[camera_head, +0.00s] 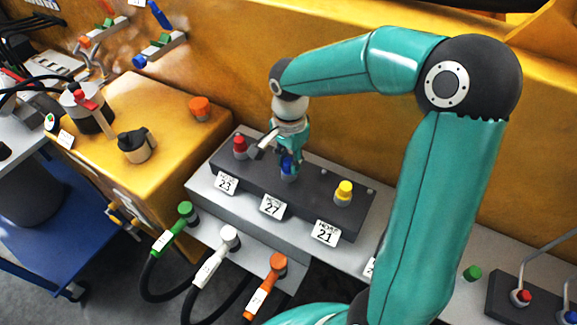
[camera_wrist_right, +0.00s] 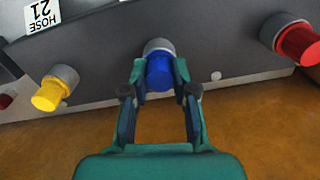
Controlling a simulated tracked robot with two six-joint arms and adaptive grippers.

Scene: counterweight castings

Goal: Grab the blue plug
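The blue plug (camera_wrist_right: 159,73) sits in a grey round socket on the dark block, in the middle of the right wrist view. It also shows in the head view (camera_head: 288,169), partly hidden by my right gripper (camera_head: 287,158). The two fingers of my right gripper (camera_wrist_right: 160,76) lie on either side of the plug, and their tips appear to touch its sides. The plug is still at its socket. My left gripper is not in view.
A red plug (camera_head: 240,144) and a yellow plug (camera_head: 343,191) stand on the same dark block (camera_head: 315,190), on either side of the blue one. Number labels line its front. Green, white and orange hose ends (camera_head: 278,263) stand below. A yellow wall rises behind.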

